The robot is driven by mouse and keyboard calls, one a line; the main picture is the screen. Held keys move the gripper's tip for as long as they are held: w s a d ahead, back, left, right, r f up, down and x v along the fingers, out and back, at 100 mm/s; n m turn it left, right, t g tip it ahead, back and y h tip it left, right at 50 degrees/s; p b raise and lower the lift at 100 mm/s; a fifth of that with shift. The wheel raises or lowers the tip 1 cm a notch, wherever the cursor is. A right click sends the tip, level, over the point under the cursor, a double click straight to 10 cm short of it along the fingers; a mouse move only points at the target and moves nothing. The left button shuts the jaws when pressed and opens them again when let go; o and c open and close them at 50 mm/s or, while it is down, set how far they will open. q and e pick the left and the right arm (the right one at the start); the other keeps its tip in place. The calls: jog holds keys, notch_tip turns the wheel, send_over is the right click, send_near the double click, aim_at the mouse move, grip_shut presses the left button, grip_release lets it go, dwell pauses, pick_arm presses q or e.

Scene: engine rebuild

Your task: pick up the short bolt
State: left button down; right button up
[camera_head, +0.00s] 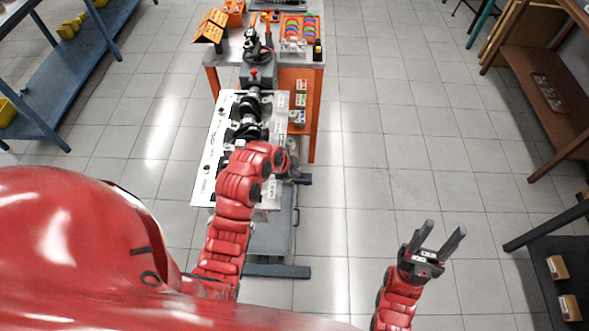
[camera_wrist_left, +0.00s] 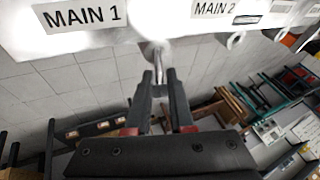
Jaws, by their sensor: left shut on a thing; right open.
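In the left wrist view my left gripper (camera_wrist_left: 161,76) is shut on a thin shiny metal bolt (camera_wrist_left: 156,54), whose shank shows between the fingers. The bolt's far end meets the edge of the pale block below the MAIN 1 label (camera_wrist_left: 84,16); I cannot tell whether it sits in a hole or is only close to it. In the head view my left arm reaches to the front right side of the engine block (camera_head: 205,178), and the arm hides the bolt and most of the fingers. My right gripper (camera_head: 441,241) is open and empty over the floor.
The engine block carries dark crankshaft parts (camera_head: 245,131) on a grey stand (camera_head: 270,225). Behind it an orange workbench (camera_head: 312,120) holds trays and tools. Shelves stand at left (camera_head: 75,62) and right (camera_head: 545,100). The tiled floor between the block and the right shelves is clear.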

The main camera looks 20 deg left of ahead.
pick_arm(q)
jog(key=shift+r, duration=0.1)
jog(key=shift+r, duration=0.55)
notch_tip(320, 180, up, 3)
jog(key=shift+f, duration=0.2)
jog(key=s+d+p, duration=0.2)
jog(key=s+p, duration=0.1)
jog(key=s, duration=0.4)
jog(key=s+d+r+p, duration=0.1)
jog(key=s+p, duration=0.3)
jog(key=s, duration=0.4)
jog(key=shift+s+d, duration=0.15)
jog(key=shift+d, duration=0.65)
jog(key=shift+r, duration=0.15)
